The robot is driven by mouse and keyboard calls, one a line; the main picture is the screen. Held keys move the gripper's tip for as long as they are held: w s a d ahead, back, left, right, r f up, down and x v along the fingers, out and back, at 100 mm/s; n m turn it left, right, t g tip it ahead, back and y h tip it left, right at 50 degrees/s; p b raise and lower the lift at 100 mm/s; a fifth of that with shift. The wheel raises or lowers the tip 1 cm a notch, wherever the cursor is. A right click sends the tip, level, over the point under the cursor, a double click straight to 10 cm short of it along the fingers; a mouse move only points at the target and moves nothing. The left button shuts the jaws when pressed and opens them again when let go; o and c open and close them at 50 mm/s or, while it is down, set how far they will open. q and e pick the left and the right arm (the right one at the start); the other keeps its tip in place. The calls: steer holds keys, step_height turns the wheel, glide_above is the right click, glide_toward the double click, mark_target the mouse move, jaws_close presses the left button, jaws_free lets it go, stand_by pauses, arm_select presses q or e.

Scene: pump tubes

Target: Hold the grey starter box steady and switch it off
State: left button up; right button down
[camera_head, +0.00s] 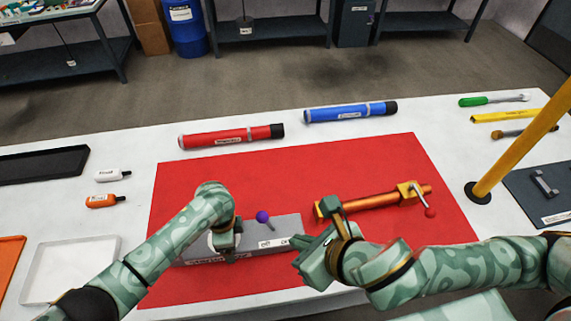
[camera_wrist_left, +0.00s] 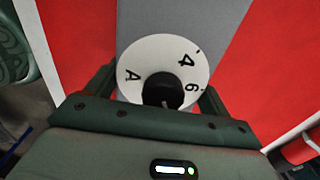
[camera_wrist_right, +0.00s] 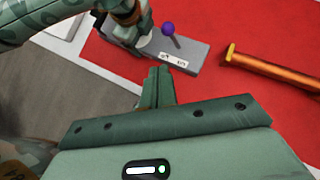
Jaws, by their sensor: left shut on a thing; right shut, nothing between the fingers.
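The grey starter box (camera_head: 288,226) lies on the red mat (camera_head: 410,160). A lever with a purple ball (camera_head: 262,216) stands up from it, tilted, beside a white label (camera_head: 273,243) whose words are too small to read. My left gripper (camera_head: 226,243) is shut on the box's left part. In the left wrist view a white dial (camera_wrist_left: 137,62) with a black knob (camera_wrist_left: 162,91) shows between its fingers. My right gripper (camera_wrist_right: 158,74) is shut and empty near the box's right end, apart from the purple ball (camera_wrist_right: 168,29).
An orange tube (camera_head: 370,202) with a red-tipped handle lies right of the box. A red tube (camera_head: 230,137) and a blue tube (camera_head: 350,112) lie behind. A yellow post (camera_head: 520,135) stands at the right. The mat between the box and the back tubes is clear.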

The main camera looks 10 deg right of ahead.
steer(key=a+f+m+y, duration=0.3)
steer(key=a, duration=0.1)
steer(key=m+t+y, duration=0.1)
steer(key=m+t, duration=0.6)
steer(key=m, duration=0.6)
glide_toward(267, 221)
steer(key=x, duration=0.7)
